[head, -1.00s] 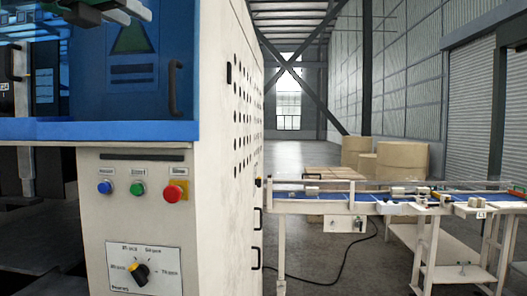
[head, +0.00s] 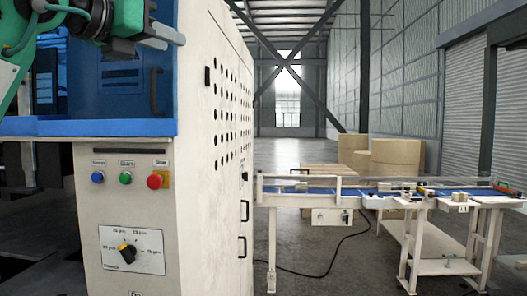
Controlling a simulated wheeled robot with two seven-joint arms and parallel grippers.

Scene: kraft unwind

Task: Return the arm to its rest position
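My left arm comes in at the top left of the head view, with green and dark joints. Its grey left gripper (head: 160,36) points right, high up in front of the machine's blue upper front. It is seen side-on and apart from the control panel, and I cannot tell whether its fingers are open. Nothing is visibly held in it. My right gripper is not in view.
A white machine cabinet (head: 205,190) stands close on the left. Its panel has a blue button (head: 97,177), a green button (head: 125,178), a red button (head: 155,181) and a rotary knob (head: 127,253). A conveyor (head: 322,197) stands right; open floor lies behind.

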